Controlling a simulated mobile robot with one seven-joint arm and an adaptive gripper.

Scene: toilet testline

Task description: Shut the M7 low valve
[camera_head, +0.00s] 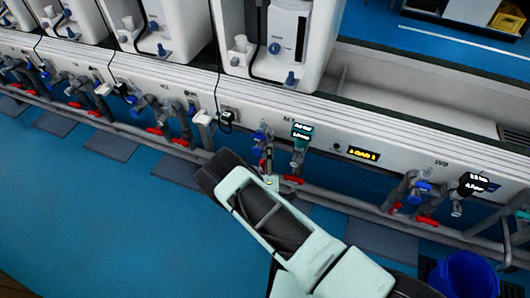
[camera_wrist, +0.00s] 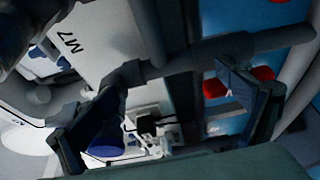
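The M7 label (camera_wrist: 70,43) shows on the pale panel in the wrist view. A grey pipe (camera_wrist: 185,62) with a branch crosses between my fingers. Two red handle parts (camera_wrist: 215,87) show beside the right finger; I cannot tell whether it touches them. A blue valve part (camera_wrist: 106,140) lies near the left finger. My gripper (camera_wrist: 165,112) is open, its fingers wide apart with nothing clamped. In the head view my gripper (camera_head: 270,177) is at the pipework below the panel, beside a red handle (camera_head: 293,179). My arm partly hides the pipes there. Which handle is the low valve is unclear.
More blue and red valves (camera_head: 172,140) line the long bench (camera_head: 300,135) on both sides. White toilet units (camera_head: 285,45) stand on it. A blue bucket (camera_head: 465,275) is at the lower right. The blue floor (camera_head: 130,230) at left is clear.

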